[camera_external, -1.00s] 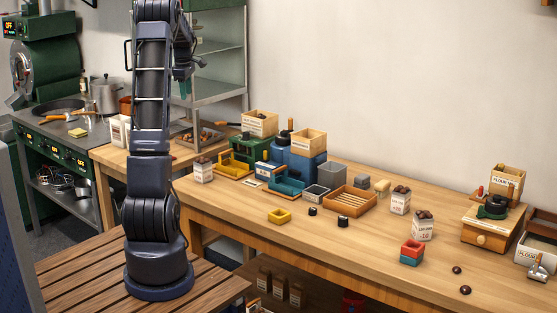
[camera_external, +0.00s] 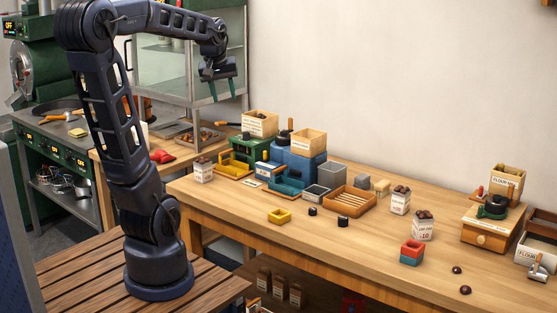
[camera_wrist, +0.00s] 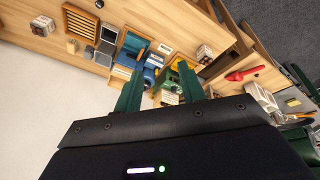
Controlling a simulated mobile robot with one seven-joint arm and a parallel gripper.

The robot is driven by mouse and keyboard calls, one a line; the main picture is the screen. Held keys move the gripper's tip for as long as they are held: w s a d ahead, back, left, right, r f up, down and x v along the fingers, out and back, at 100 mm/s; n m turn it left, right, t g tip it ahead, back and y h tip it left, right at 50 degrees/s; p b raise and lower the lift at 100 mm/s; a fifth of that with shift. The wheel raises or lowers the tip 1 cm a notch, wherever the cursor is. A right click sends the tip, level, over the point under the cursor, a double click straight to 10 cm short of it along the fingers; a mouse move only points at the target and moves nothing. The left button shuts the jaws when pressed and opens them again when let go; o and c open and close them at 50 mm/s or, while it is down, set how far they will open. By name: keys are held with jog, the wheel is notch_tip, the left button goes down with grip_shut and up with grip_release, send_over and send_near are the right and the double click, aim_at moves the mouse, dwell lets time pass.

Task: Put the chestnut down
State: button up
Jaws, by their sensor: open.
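Two loose dark chestnuts lie on the right part of the wooden table, one chestnut (camera_external: 457,270) a little behind the other chestnut (camera_external: 465,290). Other chestnuts show heaped in the tops of white bags, such as the bag (camera_external: 423,228) and the bag (camera_external: 400,203). My gripper (camera_external: 220,90) is raised in the air in front of the steel cabinet, its green fingers pointing down. In the wrist view my gripper (camera_wrist: 158,80) has its two fingers apart, and I see no chestnut held between them.
A wooden slatted tray (camera_external: 350,200), a blue machine (camera_external: 293,165), a yellow-and-green machine (camera_external: 245,152) and a left-hand bag (camera_external: 203,170) stand along the table.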

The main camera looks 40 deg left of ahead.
jog(key=s+d+f+m, duration=0.3)
jog(key=s+d+m, duration=0.1)
jog(key=s, duration=0.3)
jog(key=s+d+f+m+t, duration=0.1)
jog(key=s+d+f+m, duration=0.1)
jog(key=s+d+m, duration=0.2)
jog(key=shift+s+d+f+h, duration=0.35)
jog(key=shift+s+d, duration=0.65)
jog(key=shift+s, duration=0.85)
